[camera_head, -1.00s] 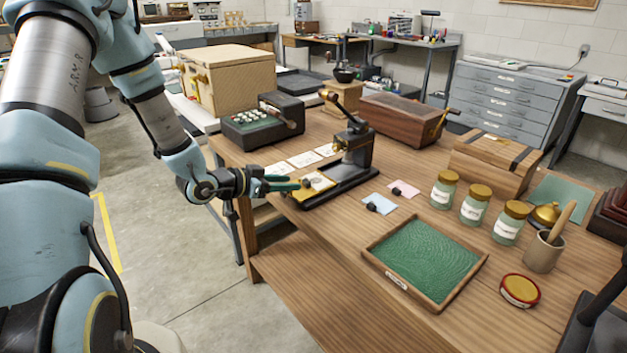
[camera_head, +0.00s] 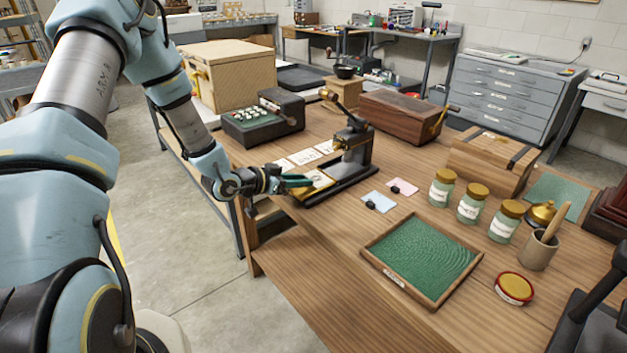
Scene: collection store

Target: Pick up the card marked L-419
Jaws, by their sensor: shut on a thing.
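My gripper (camera_head: 303,182) has its teal fingers at the left edge of a pale card (camera_head: 319,182) with a gold-brown border. The jaws are shut on this card's near end, where a small dark tab is mostly hidden by the fingers. The card lies flat at the foot of a dark hand press (camera_head: 352,158), and I cannot tell if it is lifted. A blue card (camera_head: 375,197) and a pink card (camera_head: 404,187), each with a dark tab, lie to the right. White cards (camera_head: 304,157) lie in a row behind. The marking L-419 cannot be read on any card.
A green-lined wooden tray (camera_head: 432,298) lies in front on the right. Several jars (camera_head: 470,206) stand beyond it. A dark box with white buttons (camera_head: 262,124) and a wooden box (camera_head: 402,120) stand behind. The table's near left edge runs below my gripper.

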